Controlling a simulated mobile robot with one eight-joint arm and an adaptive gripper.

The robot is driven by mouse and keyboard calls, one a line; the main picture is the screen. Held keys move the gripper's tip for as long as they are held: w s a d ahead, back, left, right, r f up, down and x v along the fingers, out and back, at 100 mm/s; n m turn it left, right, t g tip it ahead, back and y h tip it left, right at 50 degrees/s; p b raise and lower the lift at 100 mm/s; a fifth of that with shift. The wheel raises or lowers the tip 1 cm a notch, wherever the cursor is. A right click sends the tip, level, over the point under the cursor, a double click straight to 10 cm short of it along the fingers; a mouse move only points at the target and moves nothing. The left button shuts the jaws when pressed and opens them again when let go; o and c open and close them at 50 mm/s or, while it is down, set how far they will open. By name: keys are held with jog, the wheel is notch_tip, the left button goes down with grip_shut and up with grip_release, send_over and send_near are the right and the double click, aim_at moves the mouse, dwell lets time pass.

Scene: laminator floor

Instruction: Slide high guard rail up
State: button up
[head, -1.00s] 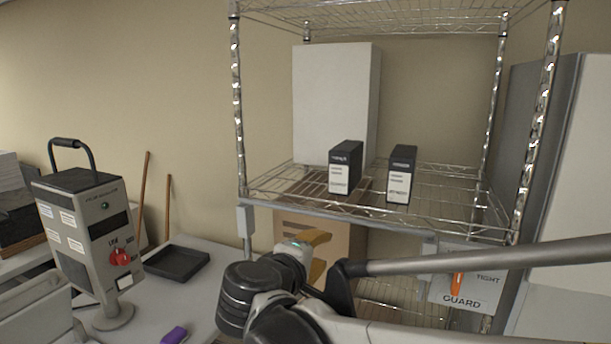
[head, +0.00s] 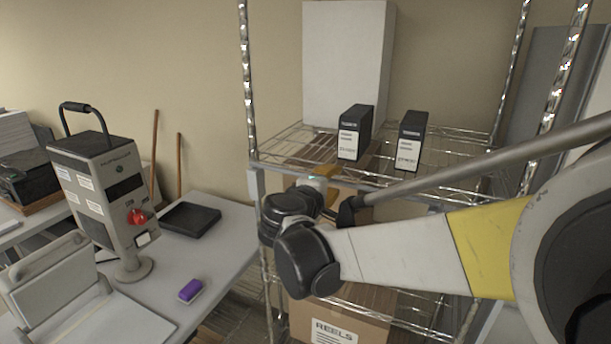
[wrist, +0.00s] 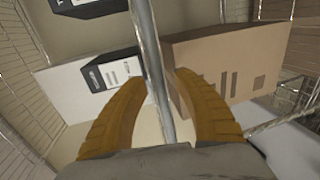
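The grey guard rail (head: 285,171) runs along the front edge of the wire shelf holding two dark boxes with white labels. In the wrist view the rail (wrist: 152,65) runs from the top edge down between my two yellow fingers. My gripper (wrist: 163,85) is open, one finger on each side of the rail. I cannot tell whether either finger touches it. In the head view my gripper (head: 325,178) is at the rail's left half, partly hidden by my wrist.
The dark labelled boxes (head: 354,133) and (head: 411,142) stand on the shelf before a tall white box (head: 347,60). A cardboard box (head: 335,318) is below. A table at left holds a grey device (head: 100,195), black tray (head: 190,219) and purple block (head: 190,291).

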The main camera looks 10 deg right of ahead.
jog(key=shift+c, duration=0.5)
grip_shut()
notch_tip(320, 180, up, 8)
jog(key=p, duration=0.4)
jog(key=shift+r, duration=0.15)
jog(key=shift+w+r, duration=0.1)
jog(key=shift+w, duration=0.15)
grip_release()
jog(key=shift+s, duration=0.1)
jog(key=shift+o, duration=0.5)
jog(key=shift+s, duration=0.1)
jog(key=shift+a, duration=0.1)
